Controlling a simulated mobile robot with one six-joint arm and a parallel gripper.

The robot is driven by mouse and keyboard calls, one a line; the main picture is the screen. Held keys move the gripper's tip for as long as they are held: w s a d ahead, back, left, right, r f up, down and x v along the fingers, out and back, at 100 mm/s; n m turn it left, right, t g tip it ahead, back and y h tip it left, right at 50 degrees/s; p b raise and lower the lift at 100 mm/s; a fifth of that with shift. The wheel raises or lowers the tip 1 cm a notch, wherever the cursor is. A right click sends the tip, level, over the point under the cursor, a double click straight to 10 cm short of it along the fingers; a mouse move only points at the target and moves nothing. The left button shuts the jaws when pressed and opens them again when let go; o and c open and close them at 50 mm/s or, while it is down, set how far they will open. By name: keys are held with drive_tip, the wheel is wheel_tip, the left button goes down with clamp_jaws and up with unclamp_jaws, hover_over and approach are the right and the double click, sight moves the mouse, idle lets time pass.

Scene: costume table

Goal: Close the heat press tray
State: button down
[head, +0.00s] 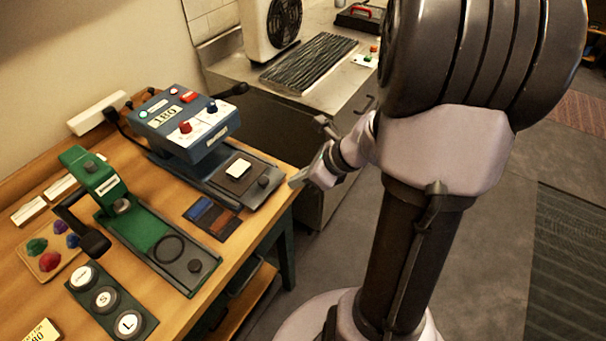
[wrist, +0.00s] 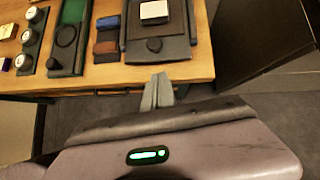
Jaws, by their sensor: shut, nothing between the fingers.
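The heat press (head: 185,122) is the blue machine at the back of the wooden table, its display reading 180. Its dark tray (head: 252,195) extends out from under the head toward the table's front edge, with a white pad and a round black knob (head: 264,182) on it. In the wrist view the tray (wrist: 180,47) and knob (wrist: 154,45) are at the top. My gripper (head: 296,181) is just off the front edge, near the tray's front end and apart from it. In the wrist view my gripper's fingers (wrist: 163,78) are together and empty, pointing toward the tray front.
A green press (head: 140,225) stands to the left with its own tray. Colour swatches (head: 213,217) lie between the two. Round size dies (head: 106,298) and a board of coloured pieces (head: 50,250) are further left. A metal counter (head: 330,75) with a fan stands behind.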

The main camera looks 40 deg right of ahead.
drive_tip(key=w, duration=0.1)
drive_tip(key=w+a+f+b, duration=0.1)
drive_tip(key=w+a+f, duration=0.1)
drive_tip(key=shift+w+f, duration=0.25)
drive_tip(key=shift+w, duration=0.05)
drive_tip(key=shift+w+a+b, duration=0.35)
drive_tip(key=shift+w, duration=0.25)
drive_tip(key=p, duration=0.3)
approach(226, 165)
drive_tip(key=x, duration=0.4)
drive_tip(key=shift+w+a+f, duration=0.1)
drive_tip(key=shift+w+f, duration=0.05)
drive_tip(key=shift+w, duration=0.15)
